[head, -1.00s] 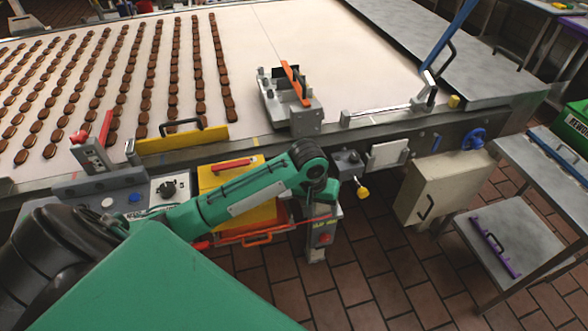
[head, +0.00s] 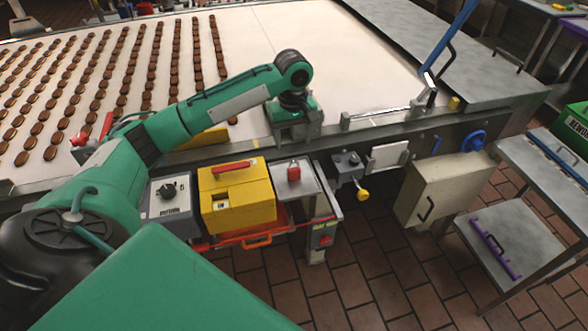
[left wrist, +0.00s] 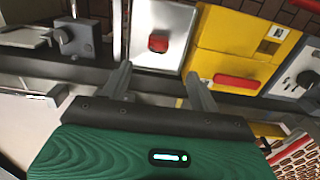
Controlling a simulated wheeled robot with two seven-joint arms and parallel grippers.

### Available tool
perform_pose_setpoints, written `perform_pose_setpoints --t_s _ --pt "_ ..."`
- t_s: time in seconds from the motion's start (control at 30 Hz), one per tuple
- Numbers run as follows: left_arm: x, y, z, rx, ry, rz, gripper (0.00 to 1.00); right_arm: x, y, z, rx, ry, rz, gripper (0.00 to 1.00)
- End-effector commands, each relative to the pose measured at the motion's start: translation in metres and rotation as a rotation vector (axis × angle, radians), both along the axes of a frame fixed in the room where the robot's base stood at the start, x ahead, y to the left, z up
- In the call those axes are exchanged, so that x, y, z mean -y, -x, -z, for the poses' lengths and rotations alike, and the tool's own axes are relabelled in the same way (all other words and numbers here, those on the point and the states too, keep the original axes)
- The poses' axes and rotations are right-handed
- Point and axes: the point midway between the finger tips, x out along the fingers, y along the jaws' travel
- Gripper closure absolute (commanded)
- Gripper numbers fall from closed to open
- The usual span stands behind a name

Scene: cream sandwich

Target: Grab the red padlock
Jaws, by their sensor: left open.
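The red padlock (head: 293,172) stands on a small grey metal plate (head: 312,187) beside the yellow box, below the conveyor's front edge. In the left wrist view the red padlock (left wrist: 158,42) lies beyond and between my fingertips, apart from them. My left gripper (left wrist: 157,76) is open, with nothing between its two fingers. In the head view my left arm arches over the conveyor edge, and its green hand (head: 294,106) is above and behind the padlock. The fingers are hard to make out there. My right gripper is not in view.
The yellow box (head: 236,198) with a red handle is close left of the padlock. A grey control box (head: 170,196) is farther left. A lever box with a yellow knob (head: 362,194) is to the right. Rows of brown biscuits (head: 196,70) cover the conveyor's left.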

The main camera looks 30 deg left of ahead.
Motion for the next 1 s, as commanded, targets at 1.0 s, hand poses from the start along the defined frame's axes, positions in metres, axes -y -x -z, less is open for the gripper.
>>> perform_pose_setpoints --t_s 1.0 --pt "0.000 -0.004 0.103 0.002 -0.001 0.002 0.38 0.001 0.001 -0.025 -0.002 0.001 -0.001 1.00"
